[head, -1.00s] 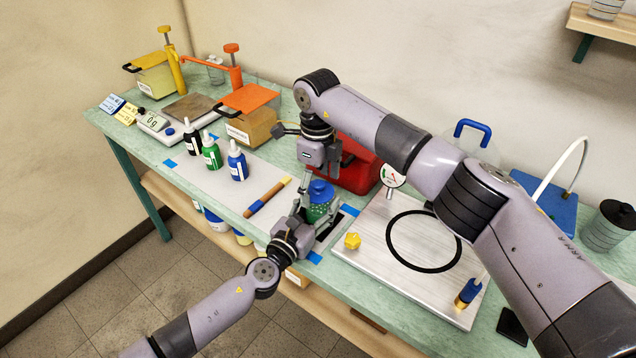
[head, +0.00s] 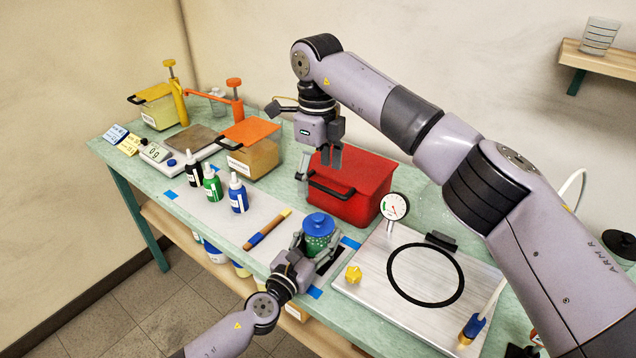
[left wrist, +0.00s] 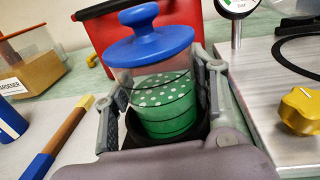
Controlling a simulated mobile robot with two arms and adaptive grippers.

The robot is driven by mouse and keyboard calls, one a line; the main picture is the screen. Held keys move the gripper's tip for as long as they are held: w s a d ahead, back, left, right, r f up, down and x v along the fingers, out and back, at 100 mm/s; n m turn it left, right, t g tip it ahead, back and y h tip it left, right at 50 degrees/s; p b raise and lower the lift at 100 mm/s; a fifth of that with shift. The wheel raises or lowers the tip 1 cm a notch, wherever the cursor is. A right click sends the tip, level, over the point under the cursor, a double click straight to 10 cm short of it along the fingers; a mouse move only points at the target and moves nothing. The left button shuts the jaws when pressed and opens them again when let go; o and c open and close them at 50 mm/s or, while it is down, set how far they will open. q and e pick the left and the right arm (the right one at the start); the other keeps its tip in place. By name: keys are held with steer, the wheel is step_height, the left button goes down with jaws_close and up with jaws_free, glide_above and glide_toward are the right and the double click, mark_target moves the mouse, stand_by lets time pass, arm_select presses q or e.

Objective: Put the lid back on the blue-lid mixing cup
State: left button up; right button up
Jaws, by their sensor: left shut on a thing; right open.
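The mixing cup (head: 319,243) is clear with green, white-dotted contents, and stands on the bench between the blue tape marks. Its blue knobbed lid (head: 319,223) sits over the cup's mouth; in the left wrist view the lid (left wrist: 148,42) looks level, but I cannot tell whether it is fully seated. My left gripper (head: 313,250) is shut on the cup, with a finger on either side; it also shows in the left wrist view (left wrist: 165,110). My right gripper (head: 320,170) is open and empty, above and behind the cup, in front of the red box.
A red box (head: 352,190) stands behind the cup. A metal plate (head: 372,290) with a black ring, yellow knob (head: 353,273) and gauge (head: 394,206) is to the right. A brush (head: 267,229) and several bottles (head: 238,193) are to the left.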

arm_select(q)
steer(key=o, duration=1.8)
steer(key=shift+s, duration=0.1)
steer(key=v, duration=1.2)
